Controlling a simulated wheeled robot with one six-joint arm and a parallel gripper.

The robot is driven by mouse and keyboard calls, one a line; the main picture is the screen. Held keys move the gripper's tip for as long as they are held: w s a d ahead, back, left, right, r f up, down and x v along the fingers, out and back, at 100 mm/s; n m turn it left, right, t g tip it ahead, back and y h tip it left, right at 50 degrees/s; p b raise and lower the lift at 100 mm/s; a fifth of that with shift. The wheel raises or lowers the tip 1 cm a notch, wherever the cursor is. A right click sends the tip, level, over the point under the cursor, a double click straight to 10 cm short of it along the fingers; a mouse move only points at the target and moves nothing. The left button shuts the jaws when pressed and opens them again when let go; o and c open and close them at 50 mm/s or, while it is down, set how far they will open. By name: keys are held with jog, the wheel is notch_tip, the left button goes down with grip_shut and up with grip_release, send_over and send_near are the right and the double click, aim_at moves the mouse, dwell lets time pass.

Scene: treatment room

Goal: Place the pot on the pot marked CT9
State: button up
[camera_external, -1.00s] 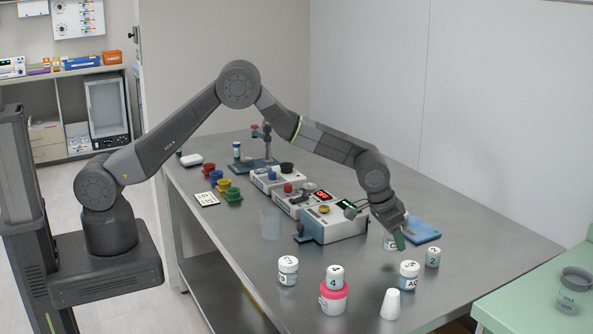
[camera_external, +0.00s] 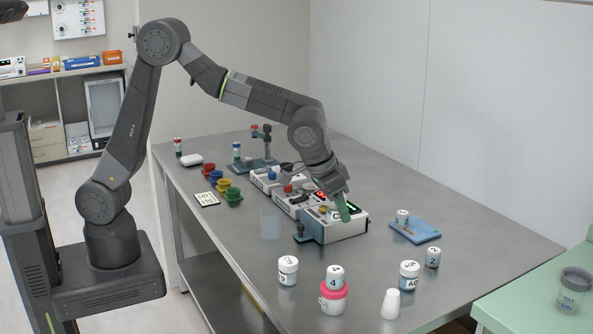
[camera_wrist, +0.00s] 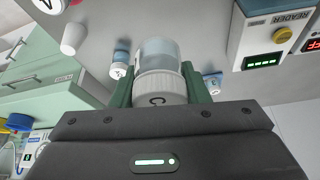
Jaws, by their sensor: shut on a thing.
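My gripper (camera_wrist: 158,90) is shut on a pot with a clear bluish body (camera_wrist: 160,52) and a white ribbed lid (camera_wrist: 158,88) marked with a letter like C. In the external view my gripper (camera_external: 346,207) holds it above the instrument boxes, and the pot is mostly hidden there. Standing pots are one marked like AC (camera_external: 409,276), one marked 2 (camera_external: 433,257), one at the front left (camera_external: 288,271), and one marked 4 (camera_external: 335,278) on a pink-lidded pot (camera_external: 331,301). I cannot read CT9 on any pot.
A white tapered cup (camera_external: 391,304) stands at the front. Instrument boxes (camera_external: 340,230) are under my gripper, with a clear beaker (camera_external: 270,224) to their left. Coloured cups (camera_external: 221,186) are farther back. The steel table's right side (camera_external: 500,240) is clear.

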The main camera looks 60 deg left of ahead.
jog(key=b, duration=0.1)
send_over(291, 260)
notch_tip(291, 260, down, 9)
jog(key=shift+f, duration=0.15)
jog(key=shift+f, duration=0.1)
jog(key=shift+f, duration=0.15)
jog(key=o, duration=1)
jog(key=shift+c, duration=0.2)
jog(key=shift+r, duration=0.5)
jog(key=v, duration=1.1)
jog(key=shift+s+r, duration=0.2)
